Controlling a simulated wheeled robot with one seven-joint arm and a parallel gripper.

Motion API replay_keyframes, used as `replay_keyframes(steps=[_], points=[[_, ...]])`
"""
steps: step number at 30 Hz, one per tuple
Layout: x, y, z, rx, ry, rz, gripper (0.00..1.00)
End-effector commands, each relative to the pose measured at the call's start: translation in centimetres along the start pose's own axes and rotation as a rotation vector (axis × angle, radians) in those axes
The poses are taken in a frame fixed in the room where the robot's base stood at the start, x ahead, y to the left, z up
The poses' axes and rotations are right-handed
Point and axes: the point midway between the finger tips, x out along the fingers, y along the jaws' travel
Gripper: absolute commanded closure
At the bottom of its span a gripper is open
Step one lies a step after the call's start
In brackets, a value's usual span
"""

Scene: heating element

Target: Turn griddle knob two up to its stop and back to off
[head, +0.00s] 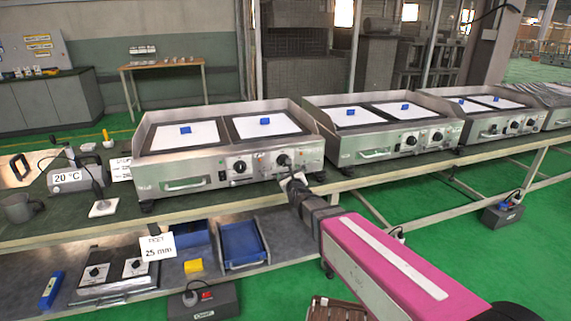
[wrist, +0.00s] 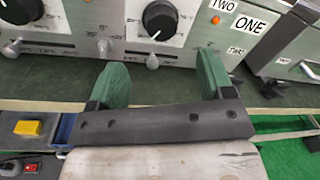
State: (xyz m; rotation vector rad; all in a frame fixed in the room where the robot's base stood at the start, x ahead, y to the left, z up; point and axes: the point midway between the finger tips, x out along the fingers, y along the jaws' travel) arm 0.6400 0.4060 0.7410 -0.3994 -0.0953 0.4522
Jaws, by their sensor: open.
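The nearest griddle (head: 185,175) has two black round knobs on its steel front. The right-hand knob (head: 283,160) also shows in the wrist view (wrist: 160,20), with a white mark at its lower edge. The left-hand knob (head: 240,166) is cut off at the top left of the wrist view. Labels reading TWO (wrist: 222,5) and ONE (wrist: 250,25) are right of the right-hand knob; I cannot tell which knob each names. My gripper (wrist: 161,72) is open and empty, its green-padded fingers spread and apart from the right-hand knob. In the head view my gripper (head: 292,182) is just below that knob.
Small metal levers (wrist: 152,62) stick out below the knobs. An orange lamp (wrist: 215,20) is beside the labels. Another griddle (head: 375,150) stands close on the right along the bench. A lower shelf holds a blue tray (head: 243,242) and a yellow block (head: 193,266).

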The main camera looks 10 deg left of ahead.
Motion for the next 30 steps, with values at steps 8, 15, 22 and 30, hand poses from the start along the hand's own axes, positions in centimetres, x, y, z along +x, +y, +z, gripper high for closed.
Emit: replay_keyframes(steps=[8,15,22,30], points=[[4.8,0.0,-0.1,-0.002,0.001,0.0,0.26],[8.6,0.0,-0.1,-0.003,0.001,0.0,0.26],[9.6,0.0,-0.1,-0.003,0.002,0.001,0.26],[9.5,0.0,-0.1,-0.003,0.002,0.001,0.55]])
